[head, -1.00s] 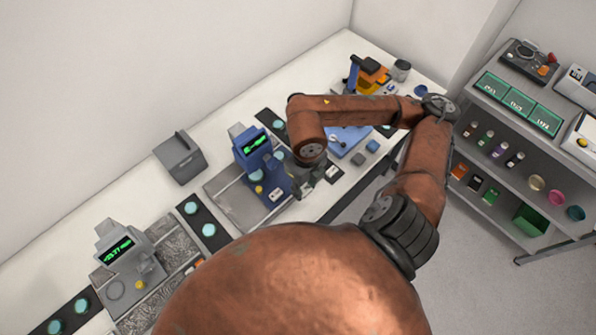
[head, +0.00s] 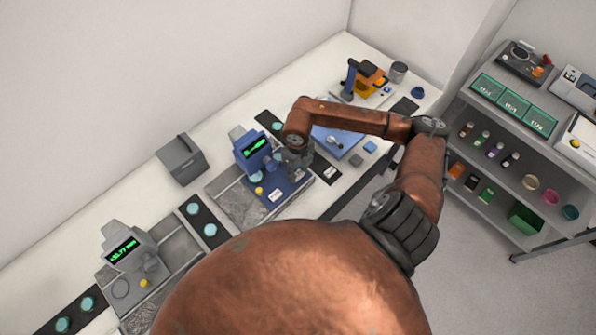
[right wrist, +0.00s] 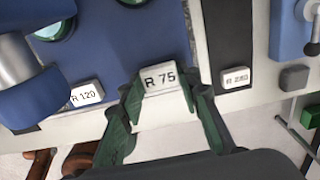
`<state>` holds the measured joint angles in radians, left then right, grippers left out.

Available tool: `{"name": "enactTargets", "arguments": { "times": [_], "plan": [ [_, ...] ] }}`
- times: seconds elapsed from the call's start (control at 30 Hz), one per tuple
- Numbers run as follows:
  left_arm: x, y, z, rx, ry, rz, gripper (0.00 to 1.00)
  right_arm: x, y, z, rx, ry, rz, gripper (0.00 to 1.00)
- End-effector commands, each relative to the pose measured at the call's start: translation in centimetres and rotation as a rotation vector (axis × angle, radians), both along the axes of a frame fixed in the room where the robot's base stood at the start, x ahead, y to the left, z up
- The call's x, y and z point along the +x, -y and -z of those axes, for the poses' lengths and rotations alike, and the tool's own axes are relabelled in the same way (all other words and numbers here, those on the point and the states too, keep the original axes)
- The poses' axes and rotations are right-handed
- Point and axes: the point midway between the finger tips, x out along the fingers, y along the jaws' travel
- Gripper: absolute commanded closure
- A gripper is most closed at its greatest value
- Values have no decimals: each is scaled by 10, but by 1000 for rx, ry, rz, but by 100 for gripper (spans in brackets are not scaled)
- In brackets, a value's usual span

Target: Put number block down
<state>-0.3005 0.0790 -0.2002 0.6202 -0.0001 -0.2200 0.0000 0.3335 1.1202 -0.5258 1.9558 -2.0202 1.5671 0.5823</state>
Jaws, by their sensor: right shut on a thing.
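In the right wrist view my right gripper (right wrist: 165,95) is shut on a white number block marked R 75 (right wrist: 162,77), its green fingers on either side. The block is over the front part of the blue instrument's base (right wrist: 150,45); I cannot tell whether it touches. A white block marked R 120 (right wrist: 87,93) lies to its left. Another white block (right wrist: 237,77), its number hard to read, sits on a dark strip to its right. In the head view my right gripper (head: 296,172) is beside the blue instrument (head: 252,148) and hides the held block. My left gripper is not in view.
A grey instrument (head: 130,250) stands at the left of the white bench. A blue plate (head: 338,140), small blue and grey pieces, and an orange-and-blue device (head: 365,80) lie further right. A grey shelf rack (head: 490,120) stands at the far right.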

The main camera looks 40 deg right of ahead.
Motion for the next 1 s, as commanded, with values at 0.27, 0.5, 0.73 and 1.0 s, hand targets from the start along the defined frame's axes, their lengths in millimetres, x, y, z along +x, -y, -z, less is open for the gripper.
{"name": "enactTargets", "arguments": {
  "times": [0.27, 0.5, 0.73, 1.0],
  "plan": [
    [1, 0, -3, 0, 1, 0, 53, 0, 0, 6, 0, 2, 1, 84],
    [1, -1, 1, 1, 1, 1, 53, 0, 0, 9, 0, 1, 1, 63],
    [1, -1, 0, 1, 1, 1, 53, 0, 0, 9, 0, 1, 1, 52],
    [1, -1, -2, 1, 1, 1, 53, 0, 0, 6, 0, 1, 1, 52]
  ]
}}
